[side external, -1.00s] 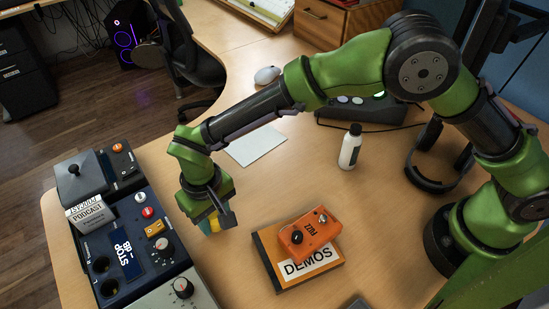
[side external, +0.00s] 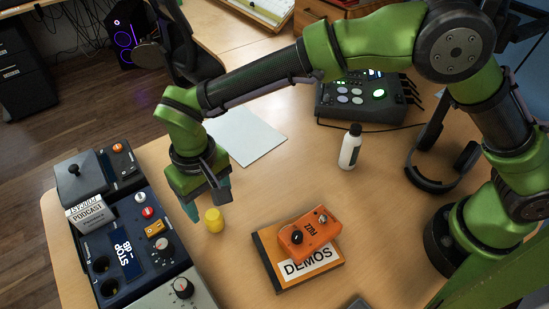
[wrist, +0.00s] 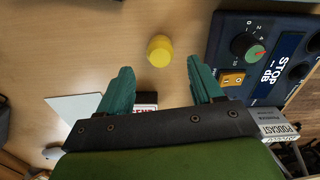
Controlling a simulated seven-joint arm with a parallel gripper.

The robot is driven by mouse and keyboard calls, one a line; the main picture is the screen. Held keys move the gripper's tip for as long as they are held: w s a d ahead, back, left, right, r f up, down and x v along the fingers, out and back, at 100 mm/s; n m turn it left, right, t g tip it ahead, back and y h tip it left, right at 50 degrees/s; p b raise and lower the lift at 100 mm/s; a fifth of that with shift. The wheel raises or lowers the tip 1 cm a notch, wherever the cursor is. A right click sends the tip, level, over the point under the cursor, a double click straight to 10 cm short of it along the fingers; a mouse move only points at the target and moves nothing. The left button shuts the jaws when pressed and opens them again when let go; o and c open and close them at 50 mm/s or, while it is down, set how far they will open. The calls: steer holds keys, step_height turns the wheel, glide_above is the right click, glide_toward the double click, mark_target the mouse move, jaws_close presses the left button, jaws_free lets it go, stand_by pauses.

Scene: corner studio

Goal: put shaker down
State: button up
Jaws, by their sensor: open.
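The shaker is a small yellow cylinder (side external: 214,220) standing on the wooden desk, between the blue control panel and the orange box. In the wrist view the yellow shaker (wrist: 160,50) sits ahead of my fingertips, with bare desk around it. My gripper (side external: 207,207) is open and empty, raised above the desk just behind and to the left of the shaker in the side view. Its two teal fingers (wrist: 161,78) are spread wide in the wrist view and are apart from the shaker.
The blue control panel (side external: 124,248) with knobs stands at the left, a podcast box (side external: 90,213) on it. An orange pedal (side external: 310,235) lies on the DEMOS box (side external: 277,271) to the right. A white bottle (side external: 350,147) stands farther back. The desk front of the shaker is clear.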

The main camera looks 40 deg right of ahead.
mark_target(213, 214)
steer(key=d+r+m+t+y, duration=0.2)
steer(key=d+r+m+t, duration=0.1)
steer(key=d+r, duration=1.6)
steer(key=s+d+f+m+t, duration=0.2)
steer(key=s+d+t, duration=0.2)
steer(key=s+d, duration=0.7)
steer(key=d, duration=0.4)
steer(key=shift+s+d+m, duration=0.15)
steer(key=shift+s+m, duration=0.1)
steer(key=shift+m, duration=0.15)
